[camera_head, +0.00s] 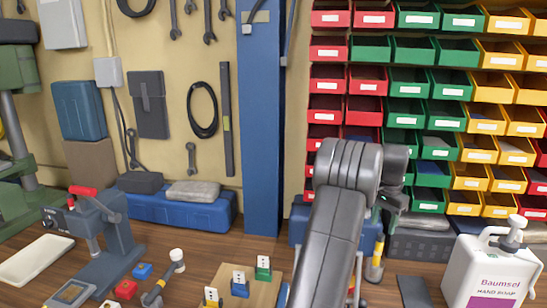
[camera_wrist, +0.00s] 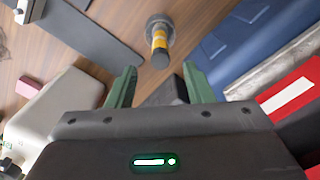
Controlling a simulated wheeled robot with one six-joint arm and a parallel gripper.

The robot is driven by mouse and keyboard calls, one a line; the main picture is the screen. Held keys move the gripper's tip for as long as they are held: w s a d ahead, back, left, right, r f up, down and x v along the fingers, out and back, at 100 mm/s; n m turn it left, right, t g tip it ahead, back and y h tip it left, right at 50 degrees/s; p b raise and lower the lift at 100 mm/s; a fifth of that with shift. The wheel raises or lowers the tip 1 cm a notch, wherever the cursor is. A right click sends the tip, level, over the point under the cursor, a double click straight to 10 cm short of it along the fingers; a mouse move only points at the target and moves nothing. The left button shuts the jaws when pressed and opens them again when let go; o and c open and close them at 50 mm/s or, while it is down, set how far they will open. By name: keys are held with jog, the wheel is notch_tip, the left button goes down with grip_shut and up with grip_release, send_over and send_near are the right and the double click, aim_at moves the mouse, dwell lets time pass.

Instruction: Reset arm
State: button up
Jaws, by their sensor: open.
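My gripper (camera_wrist: 159,70) is open in the wrist view. Its two green fingers stand apart with nothing held between them. A yellow and black tool (camera_wrist: 160,40) stands on the wooden bench beyond the fingertips, apart from them. In the head view my grey arm rises from the bottom edge, right of centre, and bends in front of the bin rack. My gripper is mostly hidden behind the arm there. A tool with a yellow part (camera_head: 375,262) shows beside the arm.
Colored bins (camera_head: 420,85) fill the back right. A white Baumsel container (camera_head: 490,270) stands at the right. A wooden board (camera_head: 262,292) with small labelled blocks lies at the front. A grey press (camera_head: 100,235) with a red handle and a white tray (camera_head: 37,258) are at the left.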

aim_at(381, 235)
notch_tip(381, 235, down, 7)
jog(key=shift+r+p, duration=0.15)
jog(key=shift+p, duration=0.15)
jog(key=shift+r+p, duration=0.5)
jog(key=shift+r, duration=0.8)
jog(key=shift+f, duration=0.1)
